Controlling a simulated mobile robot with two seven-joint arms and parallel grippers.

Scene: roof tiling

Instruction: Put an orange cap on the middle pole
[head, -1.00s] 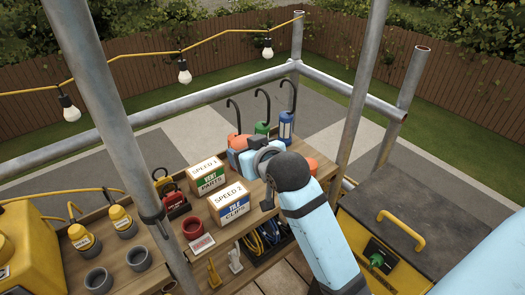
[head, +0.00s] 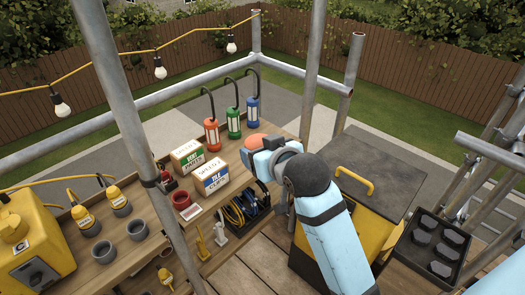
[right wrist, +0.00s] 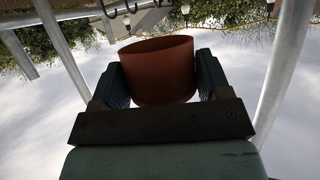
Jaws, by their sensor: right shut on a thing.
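My right gripper (head: 260,150) reaches out over the workbench in the head view, partly hidden behind its own wrist. It is shut on an orange cap (head: 270,140). In the right wrist view the orange cap (right wrist: 158,72) sits between the two dark fingers, its round rim facing up in the picture. Several grey metal poles stand around the bench: a corner pole (head: 256,38), a tall pole (head: 312,60) that runs out of the top, and a shorter open-topped pole (head: 350,75) to its right. The cap is apart from all of them. My left gripper is out of view.
Red, green and blue lanterns (head: 233,122) stand along the bench's far edge. Two labelled boxes (head: 210,176) and a red ring (head: 183,202) are nearer. A yellow box with a dark lid (head: 360,160) and a black tray (head: 437,250) lie right. A near pole (head: 120,100) crosses the left.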

